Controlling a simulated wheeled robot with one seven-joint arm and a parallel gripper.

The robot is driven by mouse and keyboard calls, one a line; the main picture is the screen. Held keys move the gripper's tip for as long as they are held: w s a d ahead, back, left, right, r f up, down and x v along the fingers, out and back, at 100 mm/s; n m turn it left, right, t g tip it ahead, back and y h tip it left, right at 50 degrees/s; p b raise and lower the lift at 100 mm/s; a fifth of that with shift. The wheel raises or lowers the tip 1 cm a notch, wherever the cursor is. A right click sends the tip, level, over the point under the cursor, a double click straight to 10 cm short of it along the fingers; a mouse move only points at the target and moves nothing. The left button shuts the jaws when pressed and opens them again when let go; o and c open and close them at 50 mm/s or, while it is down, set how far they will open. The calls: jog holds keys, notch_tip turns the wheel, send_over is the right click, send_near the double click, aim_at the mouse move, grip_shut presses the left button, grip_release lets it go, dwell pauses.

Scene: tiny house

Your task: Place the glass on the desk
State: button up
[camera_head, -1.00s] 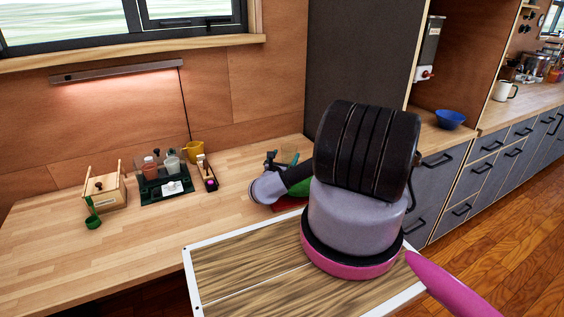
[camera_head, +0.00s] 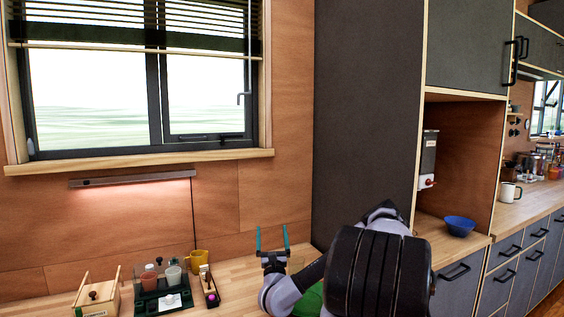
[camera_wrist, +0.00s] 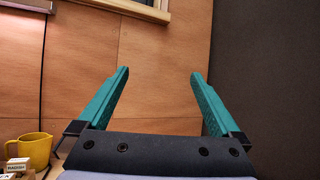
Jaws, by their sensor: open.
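No clear glass can be made out in these frames. A small pale cup (camera_head: 173,271) and a reddish jar (camera_head: 149,280) stand in a dark green holder (camera_head: 146,304) on the wooden desk (camera_head: 238,272). My gripper (camera_head: 272,232) is over the right back part of the desk, to the right of these. Its two teal fingers point up and stand apart with nothing between them. The wrist view also shows my gripper (camera_wrist: 159,76) open and empty before the wooden wall. My arm hides the right part of the desk.
A yellow mug (camera_head: 198,260) stands left of my gripper, with a small wooden caddy (camera_head: 211,293) in front of it. A wooden box (camera_head: 96,297) is at the far left. A tall grey panel (camera_head: 367,110) bounds the desk's right side. A blue bowl (camera_head: 459,225) sits beyond it.

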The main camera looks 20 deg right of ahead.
jog(key=s+a+r+n+g+y, duration=0.25)
jog(key=a+r+n+y, duration=0.5)
jog(key=n+y, duration=0.5)
jog(key=s+a+r+n+g+y, duration=0.25)
jog(key=a+r+n+y, duration=0.5)
jog(key=y, duration=0.85)
jog(key=s+a+r+n+g+h, duration=0.2)
jog(key=s+a+n+g, duration=0.2)
jog(key=s+n+g, duration=0.6)
jog(key=s+a+r+n+g+h, duration=0.3)
jog(key=s+n+g, duration=0.35)
jog(key=g, duration=0.65)
jog(key=s+d+n+t+h, duration=0.1)
jog(key=s+d+t+h, duration=0.2)
jog(key=s+h, duration=0.45)
jog(key=d+r+m+t+h, duration=0.2)
jog(key=d+r+t+h, duration=0.4)
jog(key=d+r+t, duration=0.3)
notch_tip(320, 180, up, 3)
jog(key=shift+s+d+r+h, duration=0.1)
jog(key=shift+s+d+h, duration=0.2)
jog(key=shift+s+d, duration=0.1)
